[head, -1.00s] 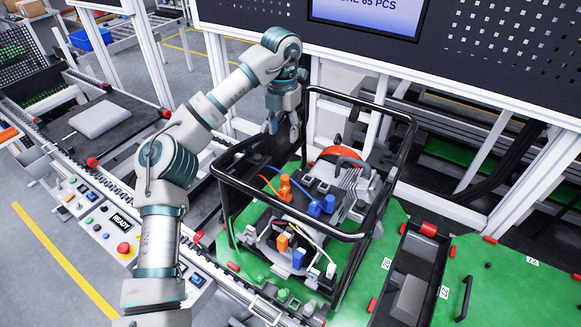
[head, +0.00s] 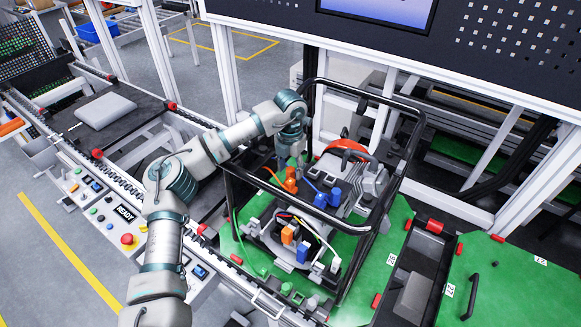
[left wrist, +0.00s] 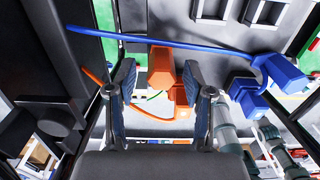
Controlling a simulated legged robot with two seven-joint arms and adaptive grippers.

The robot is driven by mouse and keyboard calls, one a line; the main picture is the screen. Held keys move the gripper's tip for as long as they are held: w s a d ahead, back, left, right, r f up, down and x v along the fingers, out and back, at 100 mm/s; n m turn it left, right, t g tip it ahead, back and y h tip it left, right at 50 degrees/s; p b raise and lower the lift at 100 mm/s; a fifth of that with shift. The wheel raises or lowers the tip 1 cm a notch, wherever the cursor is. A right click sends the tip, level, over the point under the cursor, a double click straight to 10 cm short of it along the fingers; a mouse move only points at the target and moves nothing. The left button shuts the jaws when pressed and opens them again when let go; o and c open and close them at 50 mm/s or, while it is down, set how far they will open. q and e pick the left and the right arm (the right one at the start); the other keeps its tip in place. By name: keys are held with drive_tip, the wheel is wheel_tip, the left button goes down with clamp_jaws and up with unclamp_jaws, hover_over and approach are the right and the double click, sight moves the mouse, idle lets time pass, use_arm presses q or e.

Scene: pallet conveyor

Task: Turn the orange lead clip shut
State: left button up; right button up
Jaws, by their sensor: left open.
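The orange lead clip (head: 290,182) stands on the machine inside the black tube frame, with an orange lead running to its left. My left gripper (head: 294,160) is inside the frame, just behind and above the clip. In the left wrist view the open fingers (left wrist: 160,84) point at the orange clip (left wrist: 161,68), which shows between and beyond the fingertips. Whether a finger touches it I cannot tell. My right gripper is not in view.
Blue clips (head: 328,199) stand right of the orange one; their blue lead (left wrist: 170,43) crosses the wrist view. The black tube frame (head: 290,215) surrounds the work area. Lower orange (head: 287,236) and blue (head: 302,254) connectors sit nearer. The green pallet (head: 385,240) lies below.

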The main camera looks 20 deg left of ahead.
use_arm(q)
clamp_jaws()
drive_tip(key=shift+n, duration=0.3)
drive_tip(key=n+p, duration=0.1)
drive_tip(key=n, duration=0.2)
drive_tip(key=shift+r+n, duration=0.1)
drive_tip(key=shift+n, duration=0.2)
drive_tip(key=n+p, duration=0.1)
drive_tip(key=n, duration=0.3)
drive_tip(key=shift+n, duration=0.3)
drive_tip(key=n+p, duration=0.1)
drive_tip(key=n, duration=0.3)
drive_tip(key=shift+n+p, duration=0.3)
drive_tip(key=shift+n, duration=2.2)
unclamp_jaws()
